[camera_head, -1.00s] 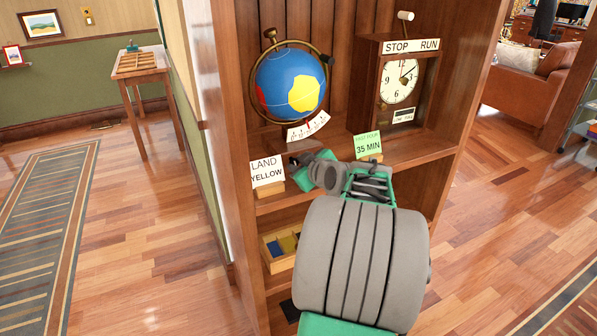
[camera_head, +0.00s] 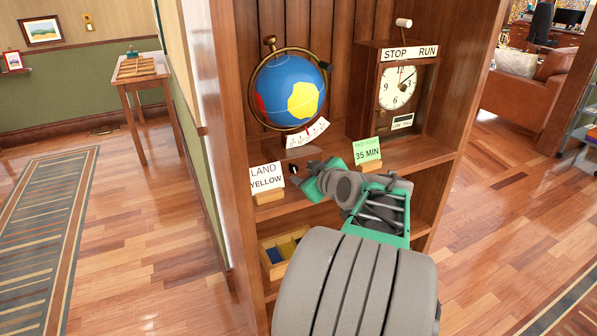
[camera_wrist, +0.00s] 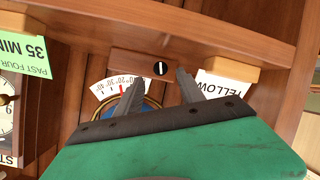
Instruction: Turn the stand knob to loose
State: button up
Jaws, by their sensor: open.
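The stand knob is a small black round dial with a white line (camera_wrist: 160,69), on the wooden stand block (camera_wrist: 125,63) in the wrist view. The blue globe (camera_head: 288,88) with a red patch and a yellow patch hangs in a brass ring above a white scale (camera_head: 307,133). My gripper (camera_wrist: 160,77) is open. Its two grey fingers lie on either side of the knob in the wrist view; I cannot tell whether they touch it. In the head view my gripper (camera_head: 301,180) is at the shelf front, below the globe.
A LAND YELLOW card (camera_head: 266,178) stands left of my gripper, and a 35 MIN card (camera_head: 367,151) stands to its right. A wooden clock (camera_head: 400,85) marked STOP and RUN stands on the shelf.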

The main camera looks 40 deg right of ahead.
aim_at(295, 170)
jog(key=v, duration=0.2)
jog(key=shift+s+a+r, duration=0.1)
jog(key=shift+s, duration=0.2)
jog(key=r+m+p, duration=0.1)
jog(key=p, duration=0.2)
jog(key=shift+m+p, duration=0.3)
jog(key=shift+m, duration=0.1)
jog(key=shift+r+m+p, duration=0.1)
jog(key=shift+m+p, duration=0.7)
jog(key=shift+p, duration=0.4)
jog(key=shift+f+m+p, duration=0.25)
jog(key=shift+m+p, duration=0.3)
jog(key=shift+m, duration=0.15)
jog(key=x, duration=0.8)
jog(key=shift+f, duration=0.35)
jog(key=shift+s, duration=0.1)
jog(key=shift+c, duration=0.4)
